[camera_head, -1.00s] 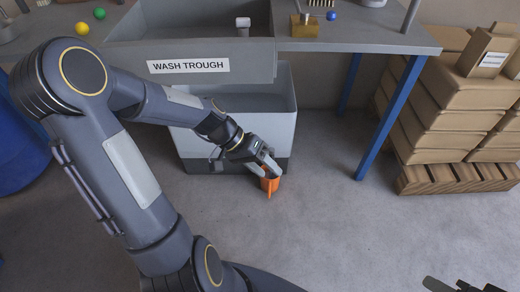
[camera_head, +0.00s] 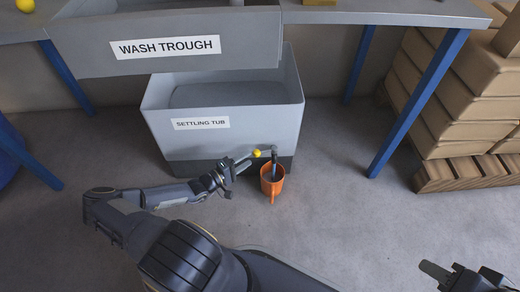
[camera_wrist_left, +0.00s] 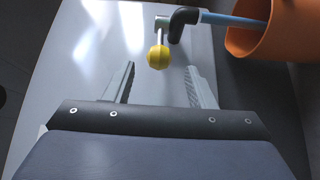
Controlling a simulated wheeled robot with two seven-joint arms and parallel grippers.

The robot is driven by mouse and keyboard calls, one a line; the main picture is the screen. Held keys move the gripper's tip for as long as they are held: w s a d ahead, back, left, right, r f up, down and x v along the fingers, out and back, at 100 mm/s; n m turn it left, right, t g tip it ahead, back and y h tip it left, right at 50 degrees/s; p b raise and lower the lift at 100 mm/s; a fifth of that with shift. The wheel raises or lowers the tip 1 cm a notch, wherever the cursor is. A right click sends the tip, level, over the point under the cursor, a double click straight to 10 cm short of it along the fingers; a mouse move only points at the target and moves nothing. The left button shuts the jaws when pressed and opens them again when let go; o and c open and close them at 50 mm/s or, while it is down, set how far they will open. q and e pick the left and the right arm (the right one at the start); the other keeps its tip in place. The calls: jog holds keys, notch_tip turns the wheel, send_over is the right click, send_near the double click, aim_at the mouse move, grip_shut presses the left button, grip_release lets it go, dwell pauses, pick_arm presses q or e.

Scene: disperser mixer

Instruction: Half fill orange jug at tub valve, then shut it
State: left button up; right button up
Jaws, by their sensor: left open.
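The orange jug (camera_head: 272,186) stands upright on the floor in front of the tub, under the valve's dark spout (camera_head: 274,155). In the left wrist view, a blue stream (camera_wrist_left: 232,19) runs from the black spout elbow (camera_wrist_left: 184,18) into the jug (camera_wrist_left: 268,38). The water level in the jug cannot be made out. The valve's yellow knob (camera_head: 257,153) sits left of the spout. My left gripper (camera_head: 243,163) is open just left of the knob. In the wrist view the knob (camera_wrist_left: 158,57) lies between and just beyond the fingertips, apparently untouched. My right gripper (camera_head: 461,274) is open and empty at bottom right.
The grey settling tub (camera_head: 185,143) stands behind the jug, below the wash trough (camera_head: 240,30). Blue table legs (camera_head: 415,105) stand at both sides. Stacked cardboard boxes (camera_head: 445,110) sit on a pallet (camera_head: 465,172) at right. The floor right of the jug is clear.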

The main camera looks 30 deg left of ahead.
aim_at(258, 153)
pick_arm(q)
jog(key=b+x, duration=0.2)
jog(key=x, duration=0.4)
jog(key=shift+w+d+f, duration=0.1)
jog(key=shift+w+d+b, duration=0.25)
jog(key=shift+w+b, duration=0.1)
jog(key=shift+w, duration=0.2)
grip_shut()
jog(key=shift+r, duration=0.2)
